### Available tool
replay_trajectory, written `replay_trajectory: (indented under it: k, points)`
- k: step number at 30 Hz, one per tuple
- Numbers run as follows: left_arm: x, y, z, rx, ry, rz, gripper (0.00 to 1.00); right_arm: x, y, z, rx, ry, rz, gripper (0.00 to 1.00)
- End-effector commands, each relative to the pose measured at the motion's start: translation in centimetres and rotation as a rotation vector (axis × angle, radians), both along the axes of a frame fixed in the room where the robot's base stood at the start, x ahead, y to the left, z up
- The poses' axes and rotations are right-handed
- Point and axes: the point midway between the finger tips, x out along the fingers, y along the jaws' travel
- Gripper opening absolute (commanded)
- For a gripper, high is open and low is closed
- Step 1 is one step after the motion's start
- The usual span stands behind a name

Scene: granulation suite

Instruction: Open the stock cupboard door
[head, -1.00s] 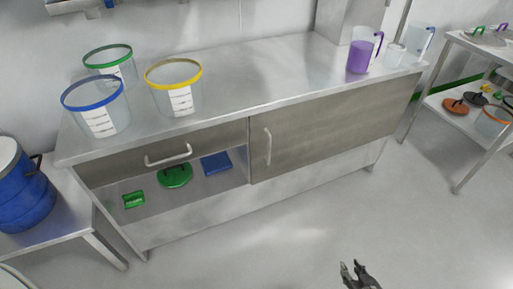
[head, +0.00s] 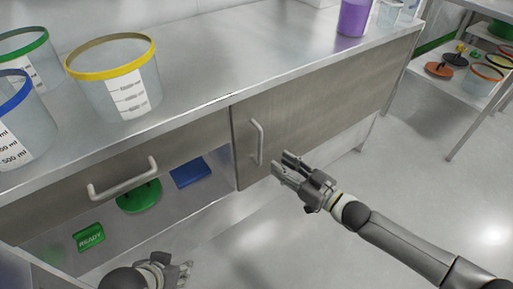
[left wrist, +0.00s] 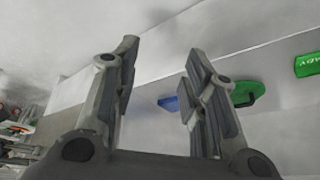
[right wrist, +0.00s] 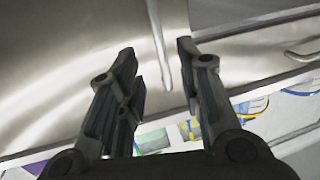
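The stock cupboard door (head: 310,128) is a brown-grey panel under the steel counter, and it is shut. Its vertical bar handle (head: 257,143) is near the door's left edge. My right gripper (head: 287,168) is open and empty, just right of and below the handle, apart from it. In the right wrist view the handle (right wrist: 160,45) shows between and beyond the open fingers (right wrist: 158,65). My left gripper (head: 182,270) is low in front of the open shelf. In the left wrist view its fingers (left wrist: 160,55) are spread with nothing between them.
A drawer with a horizontal handle (head: 122,178) is left of the door. Below it lie a green lid (head: 139,196), a blue item (head: 189,172) and a green READY sign (head: 89,237). Tubs, including a yellow-rimmed one (head: 130,95), stand on the counter. Floor at right is clear.

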Motion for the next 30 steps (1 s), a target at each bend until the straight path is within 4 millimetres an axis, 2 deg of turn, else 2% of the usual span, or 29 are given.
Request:
replay_trajectory:
  k: [9,15,21,30]
  points:
    - [5.5,-1.8,2.0,-0.058,-0.271,-0.022,0.4,3.8,4.1,-0.1,0.002,-0.003,0.0,0.33]
    - [8.0,-2.7,3.8,-0.089,-0.415,-0.032,0.4,5.5,5.9,0.0,0.0,-0.003,0.0,0.33]
    - [9.2,-3.1,4.9,-0.105,-0.489,-0.038,0.4,6.3,6.8,0.0,-0.001,-0.001,-0.001,0.33]
    - [9.3,-3.2,5.1,-0.108,-0.502,-0.039,0.4,6.4,6.9,0.0,-0.001,-0.001,-0.001,0.33]
